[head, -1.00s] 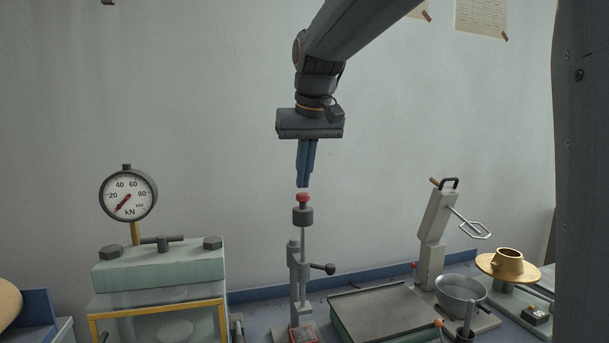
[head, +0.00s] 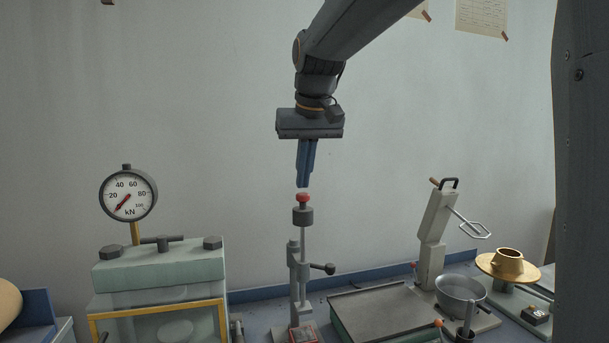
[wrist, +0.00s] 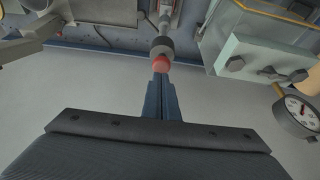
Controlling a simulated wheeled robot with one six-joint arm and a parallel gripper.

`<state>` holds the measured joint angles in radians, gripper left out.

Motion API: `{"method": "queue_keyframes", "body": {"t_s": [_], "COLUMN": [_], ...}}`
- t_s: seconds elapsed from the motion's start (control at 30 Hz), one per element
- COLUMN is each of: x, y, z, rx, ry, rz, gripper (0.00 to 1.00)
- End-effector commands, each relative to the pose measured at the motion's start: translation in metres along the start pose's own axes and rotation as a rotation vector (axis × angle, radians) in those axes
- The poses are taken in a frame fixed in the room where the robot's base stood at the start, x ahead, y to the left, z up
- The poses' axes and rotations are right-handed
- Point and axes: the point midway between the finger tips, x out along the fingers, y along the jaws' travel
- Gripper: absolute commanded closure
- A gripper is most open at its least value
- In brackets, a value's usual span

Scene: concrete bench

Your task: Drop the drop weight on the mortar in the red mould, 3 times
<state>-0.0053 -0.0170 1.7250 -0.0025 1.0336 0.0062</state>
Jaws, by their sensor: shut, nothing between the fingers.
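The drop weight (head: 303,215) is a dark cylinder with a red knob (head: 303,198) on top, high on a thin upright rod (head: 304,243) of a grey stand. The red mould (head: 303,334) is at the foot of the stand, cut by the bottom edge of the head view; its mortar is hard to make out. My gripper (head: 303,186) is shut and empty, pointing down just above the red knob. In the wrist view the blue fingertips (wrist: 161,77) are close to the red knob (wrist: 162,63); I cannot tell whether they touch it.
A press with a kN dial (head: 128,194) stands to the left. A dark side handle (head: 323,268) sticks out right of the stand. To the right are a flat grey plate (head: 382,310), a mixer (head: 435,235) with a metal bowl (head: 460,290) and a brass cone (head: 508,261).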

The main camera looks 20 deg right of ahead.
Motion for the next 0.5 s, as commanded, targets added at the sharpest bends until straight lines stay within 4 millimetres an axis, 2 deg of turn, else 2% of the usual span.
{"method": "queue_keyframes", "body": {"t_s": [0.5], "x": [0.0093], "y": [-0.0001], "z": [0.0039], "rx": [0.000], "ry": [0.000], "rz": [0.000], "gripper": [1.00]}}
